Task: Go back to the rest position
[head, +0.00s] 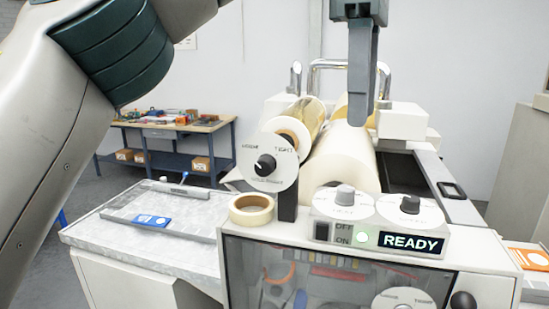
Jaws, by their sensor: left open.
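My left gripper (361,118) hangs down from the top edge, just right of centre, seen almost edge-on. Its grey fingers are open, with nothing seen between them. In the picture it overlaps the large cream roll (343,158) of the machine; I cannot tell the exact gap between them. My left arm (62,130) fills the left side, and part of its run to the gripper is out of frame. My right gripper is out of view.
The machine (470,252) has dials, a lit READY display (411,242) and a tape roll (251,209) on top. A grey-topped side table (120,232) holds a blue-and-white item (152,221). A workbench (176,127) stands behind, with open floor before it.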

